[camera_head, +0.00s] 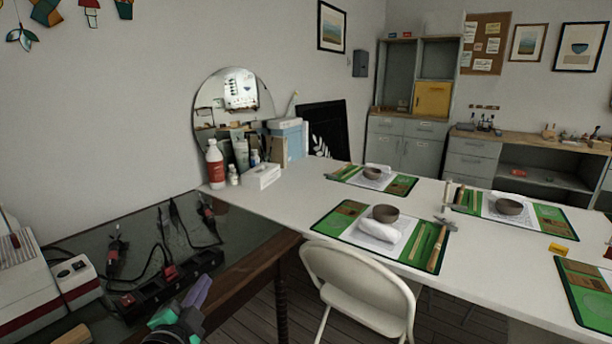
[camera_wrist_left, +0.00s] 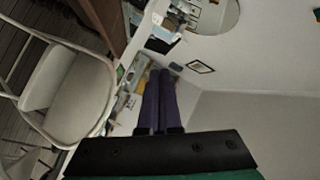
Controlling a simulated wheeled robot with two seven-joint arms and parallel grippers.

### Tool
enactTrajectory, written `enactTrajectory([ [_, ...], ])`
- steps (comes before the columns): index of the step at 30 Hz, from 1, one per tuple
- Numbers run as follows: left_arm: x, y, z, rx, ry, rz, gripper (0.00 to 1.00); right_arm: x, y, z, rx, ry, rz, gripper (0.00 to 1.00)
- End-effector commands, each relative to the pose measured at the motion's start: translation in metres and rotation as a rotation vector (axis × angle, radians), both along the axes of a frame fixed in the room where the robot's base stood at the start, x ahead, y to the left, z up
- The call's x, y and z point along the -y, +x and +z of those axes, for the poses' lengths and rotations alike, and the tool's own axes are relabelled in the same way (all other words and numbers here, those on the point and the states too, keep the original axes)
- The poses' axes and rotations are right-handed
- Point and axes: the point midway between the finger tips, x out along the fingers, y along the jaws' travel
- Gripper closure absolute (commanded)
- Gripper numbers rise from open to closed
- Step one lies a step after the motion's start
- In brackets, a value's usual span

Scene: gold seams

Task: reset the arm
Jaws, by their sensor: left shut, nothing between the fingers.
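My left gripper (camera_head: 197,291) shows at the bottom left of the head view, in front of the edge of the dark table. Its purple fingers point up. The left wrist view shows the two purple fingers (camera_wrist_left: 159,100) side by side, shut with nothing between them. My right gripper is in neither view.
A dark glass-topped table (camera_head: 245,235) with cables and a power strip (camera_head: 160,290) lies at the left. A long white table (camera_head: 290,202) carries green mats and bowls (camera_head: 385,213). A white folding chair (camera_head: 360,285) stands before it; it also shows in the wrist view (camera_wrist_left: 70,100).

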Motion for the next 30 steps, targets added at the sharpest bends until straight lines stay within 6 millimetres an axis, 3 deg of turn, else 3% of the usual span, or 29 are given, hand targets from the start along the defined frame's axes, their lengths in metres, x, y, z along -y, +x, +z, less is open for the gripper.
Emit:
enactTrajectory([
  [1,-0.016,-0.015,-0.037,-0.144,-0.128,0.091,1.0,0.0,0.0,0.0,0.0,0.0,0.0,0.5],
  [3,-0.03,-0.041,-0.083,-0.33,-0.264,0.199,1.0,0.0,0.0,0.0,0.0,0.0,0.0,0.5],
  [6,-0.037,-0.08,-0.133,-0.545,-0.399,0.31,1.0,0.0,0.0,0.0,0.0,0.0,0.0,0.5],
  [12,-0.032,-0.156,-0.195,-0.882,-0.576,0.46,1.0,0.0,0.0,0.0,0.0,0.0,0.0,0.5],
  [17,-0.02,-0.215,-0.222,-1.115,-0.674,0.546,1.0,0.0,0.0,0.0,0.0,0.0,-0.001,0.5],
  [18,-0.017,-0.222,-0.232,-1.152,-0.684,0.559,1.0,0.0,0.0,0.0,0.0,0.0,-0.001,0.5],
  [26,-0.016,-0.211,-0.334,-1.186,-0.659,0.57,1.0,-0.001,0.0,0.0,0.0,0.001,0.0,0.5],
  [30,-0.017,-0.223,-0.402,-1.215,-0.647,0.577,1.0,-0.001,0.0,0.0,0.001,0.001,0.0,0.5],
])
